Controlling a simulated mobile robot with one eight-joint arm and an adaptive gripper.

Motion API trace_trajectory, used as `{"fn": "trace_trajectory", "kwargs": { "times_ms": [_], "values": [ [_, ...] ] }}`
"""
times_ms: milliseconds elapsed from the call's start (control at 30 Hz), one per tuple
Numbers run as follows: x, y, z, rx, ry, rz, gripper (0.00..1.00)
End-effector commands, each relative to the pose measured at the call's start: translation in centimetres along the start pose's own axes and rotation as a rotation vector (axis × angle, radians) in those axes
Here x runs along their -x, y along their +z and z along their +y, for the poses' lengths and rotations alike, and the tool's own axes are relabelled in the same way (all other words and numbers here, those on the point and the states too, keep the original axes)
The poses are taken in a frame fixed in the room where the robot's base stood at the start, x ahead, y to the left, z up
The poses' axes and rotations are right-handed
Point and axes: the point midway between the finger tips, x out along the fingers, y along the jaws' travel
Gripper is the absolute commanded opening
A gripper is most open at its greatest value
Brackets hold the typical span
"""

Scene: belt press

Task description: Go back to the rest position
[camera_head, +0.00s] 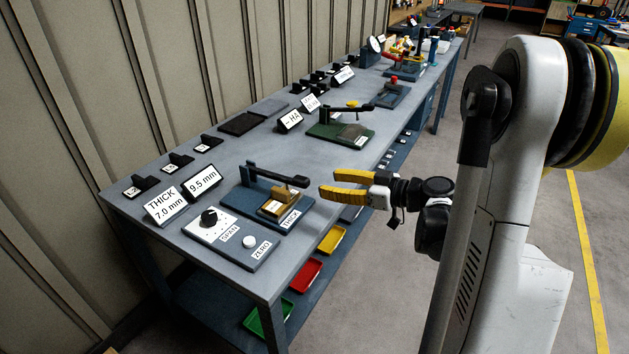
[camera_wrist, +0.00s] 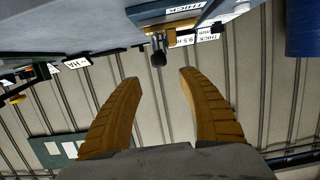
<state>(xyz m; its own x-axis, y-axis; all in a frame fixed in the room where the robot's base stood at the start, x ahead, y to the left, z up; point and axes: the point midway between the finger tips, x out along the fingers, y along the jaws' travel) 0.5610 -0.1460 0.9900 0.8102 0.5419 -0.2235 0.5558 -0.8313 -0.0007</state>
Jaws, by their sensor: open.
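My gripper (camera_head: 328,183) has yellow fingers and hangs in the air at the bench's front side, just right of the blue thickness press (camera_head: 240,202). Its fingers are apart with nothing between them. In the wrist view my gripper (camera_wrist: 160,78) also shows open and empty. The press, labelled THICK, has a dark lever with a black knob (camera_wrist: 158,59) that appears ahead of the fingertips in the wrist view, apart from them. A green press (camera_head: 340,133) with a dark lever stands farther along the bench.
The grey bench (camera_head: 225,150) runs along a panelled wall. A control box (camera_head: 215,225) with SPAN and ZERO knobs sits at its near end, beside signs reading 7.0 mm (camera_head: 166,205) and 9.5 mm (camera_head: 203,181). Green, red (camera_head: 305,273) and yellow (camera_head: 332,239) trays lie below.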

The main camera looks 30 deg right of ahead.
Motion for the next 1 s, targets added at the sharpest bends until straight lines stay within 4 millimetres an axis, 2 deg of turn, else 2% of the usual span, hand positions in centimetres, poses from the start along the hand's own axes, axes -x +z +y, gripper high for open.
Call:
{"fn": "trace_trajectory", "kwargs": {
  "times_ms": [100,200,767,867,967,1000],
  "values": [
    [1.6,0.0,0.1,0.0,0.002,0.0,0.49],
    [2.3,0.0,0.1,0.001,0.001,0.0,0.49],
    [2.5,0.0,-0.1,-0.001,-0.001,-0.002,0.49],
    [1.9,-0.3,-0.8,-0.025,-0.009,-0.034,0.49],
    [0.7,-0.8,-3.2,-0.09,-0.023,-0.123,0.49],
    [0.2,-1.1,-4.5,-0.125,-0.025,-0.173,0.49]
  ]
}}
